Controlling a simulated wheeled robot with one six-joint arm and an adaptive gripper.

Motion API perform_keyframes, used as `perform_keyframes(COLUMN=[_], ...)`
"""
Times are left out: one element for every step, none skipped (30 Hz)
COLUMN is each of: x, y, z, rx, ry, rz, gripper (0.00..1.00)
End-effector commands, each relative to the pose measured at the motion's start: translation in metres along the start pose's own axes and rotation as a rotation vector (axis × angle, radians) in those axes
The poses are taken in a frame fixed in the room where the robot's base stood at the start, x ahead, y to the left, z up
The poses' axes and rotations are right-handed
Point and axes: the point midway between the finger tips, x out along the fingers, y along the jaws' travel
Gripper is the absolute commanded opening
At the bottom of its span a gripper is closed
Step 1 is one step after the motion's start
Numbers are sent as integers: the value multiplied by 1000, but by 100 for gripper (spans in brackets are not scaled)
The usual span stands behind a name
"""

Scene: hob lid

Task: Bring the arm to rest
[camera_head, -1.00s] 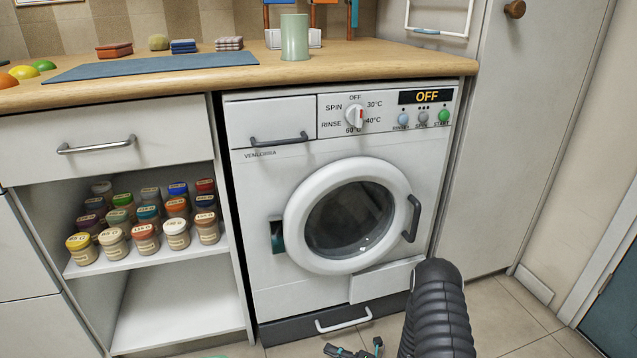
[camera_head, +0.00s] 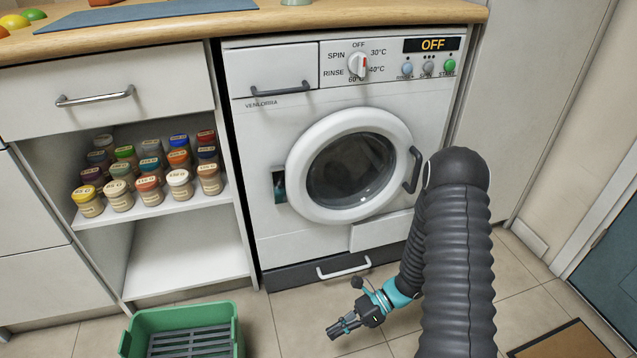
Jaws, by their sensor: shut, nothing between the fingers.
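My gripper (camera_head: 337,329) is at the lower middle of the head view, low in front of the washing machine's bottom drawer. Its fingers are together with nothing between them. My black ribbed arm rises at the right and bends down to it through a teal wrist band. The washing machine (camera_head: 262,210) is white; its round door (camera_head: 302,172) is shut and its display reads OFF. The gripper appears apart from the machine and from other things.
A green crate (camera_head: 237,335) with a grey slatted bottom stands on the floor left of my gripper. Several lidded jars (camera_head: 150,190) stand on the open shelf (camera_head: 160,212). A brown mat (camera_head: 560,343) lies at the lower right. Tiled floor between crate and arm is free.

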Motion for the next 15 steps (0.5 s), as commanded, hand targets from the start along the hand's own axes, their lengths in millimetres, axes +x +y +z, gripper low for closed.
perform_keyframes(x=[-10,-15,-21,-27,-32,-38,-44,-49,-56,-61,-66,-73,-78,-83,-90], y=[9,15,22,28,33,40,45,50,56,61,66,72,76,81,87], z=[11,16,22,26,30,36,40,44,49,53,58,63,67,71,77], rx=[-78,-125,-185,-229,-273,-330,-372,-413,-466,-507,-545,-596,-634,-670,-717], ry=[51,80,119,148,176,214,243,270,308,336,364,401,429,456,492], rz=[15,27,43,53,65,80,90,101,116,127,138,153,163,173,187], gripper=[0,0,0,0,0,0,0,0,0,0,0,0,0,0,0])
